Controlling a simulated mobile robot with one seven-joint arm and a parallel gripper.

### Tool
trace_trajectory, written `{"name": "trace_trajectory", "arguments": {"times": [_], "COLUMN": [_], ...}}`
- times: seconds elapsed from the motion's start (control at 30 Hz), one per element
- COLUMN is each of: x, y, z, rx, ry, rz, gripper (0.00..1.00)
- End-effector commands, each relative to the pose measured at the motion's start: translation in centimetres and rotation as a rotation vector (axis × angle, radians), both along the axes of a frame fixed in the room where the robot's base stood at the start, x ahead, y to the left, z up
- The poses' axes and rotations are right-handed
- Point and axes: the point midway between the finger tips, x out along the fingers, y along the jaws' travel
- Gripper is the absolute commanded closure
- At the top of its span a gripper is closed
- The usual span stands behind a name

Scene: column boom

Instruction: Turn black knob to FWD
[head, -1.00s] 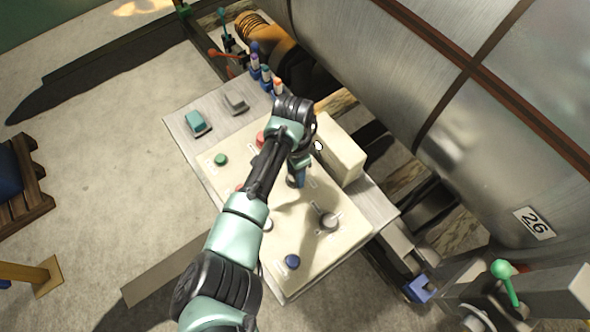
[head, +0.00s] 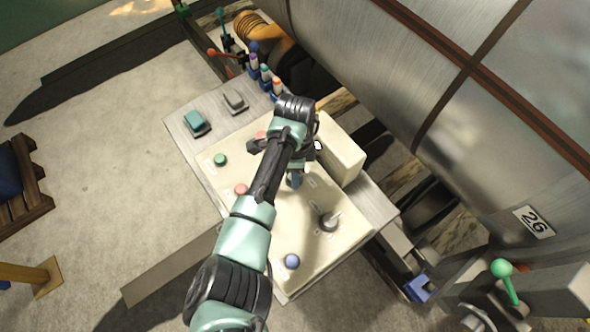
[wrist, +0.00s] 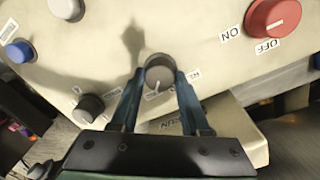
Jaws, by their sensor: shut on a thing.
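My gripper's two blue fingers (wrist: 157,82) are closed on the sides of a dark round knob (wrist: 159,72) with a grey face. The knob's pale pointer mark points down in the wrist view, towards a small label too blurred to read. Another label, also hard to read, lies just right of the right finger. In the head view my gripper (head: 295,181) is over the middle of the cream control panel (head: 262,210), and my arm hides the held knob there.
A red knob (wrist: 272,17) marked ON and OFF, a dark grey knob (wrist: 89,107) and a blue button (wrist: 18,51) are nearby. A grey knob (head: 328,221) sits right of my gripper. A cream box (head: 340,155) stands close beside my wrist.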

Motion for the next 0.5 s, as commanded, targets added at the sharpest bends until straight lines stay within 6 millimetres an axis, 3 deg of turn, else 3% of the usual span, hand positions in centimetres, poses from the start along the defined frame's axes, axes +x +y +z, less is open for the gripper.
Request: {"name": "trace_trajectory", "arguments": {"times": [0.27, 0.3, 0.43, 0.5], "x": [0.0, 0.0, 0.01, 0.01], "y": [-0.01, -0.02, -0.02, -0.02], "z": [0.04, 0.04, 0.03, 0.02], "rx": [0.001, 0.0, 0.0, 0.0], "ry": [0.0, 0.0, 0.0, 0.0], "rz": [-0.004, -0.003, -0.003, -0.002], "gripper": [1.0, 0.49, 0.25, 0.24]}}
